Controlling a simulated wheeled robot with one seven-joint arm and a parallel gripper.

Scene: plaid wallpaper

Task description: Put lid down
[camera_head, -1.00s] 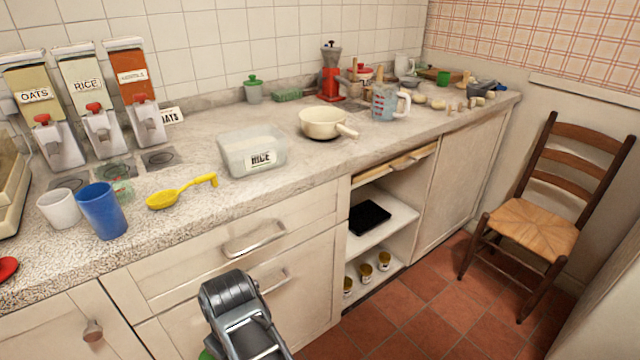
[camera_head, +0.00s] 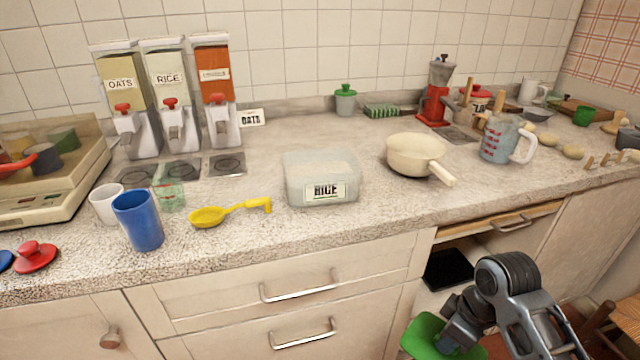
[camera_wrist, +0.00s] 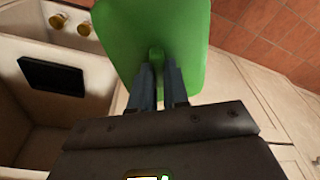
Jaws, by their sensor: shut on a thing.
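A green lid (camera_wrist: 180,30) is held in my gripper (camera_wrist: 157,82), whose two fingers are shut on the lid's small raised handle. In the head view the green lid (camera_head: 440,338) shows at the bottom, in front of the open cabinet and below the counter's front edge. My gripper (camera_head: 440,335) is partly hidden there by my own arm. A clear box labelled RICE (camera_head: 320,178) stands open on the counter, with pale contents.
The stone counter (camera_head: 380,205) is bare between the rice box and its front edge. A yellow scoop (camera_head: 225,213), blue cup (camera_head: 138,222) and white cup (camera_head: 106,205) stand left. A cream pan (camera_head: 415,155) stands right. A black tray (camera_head: 447,268) lies in the open cabinet.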

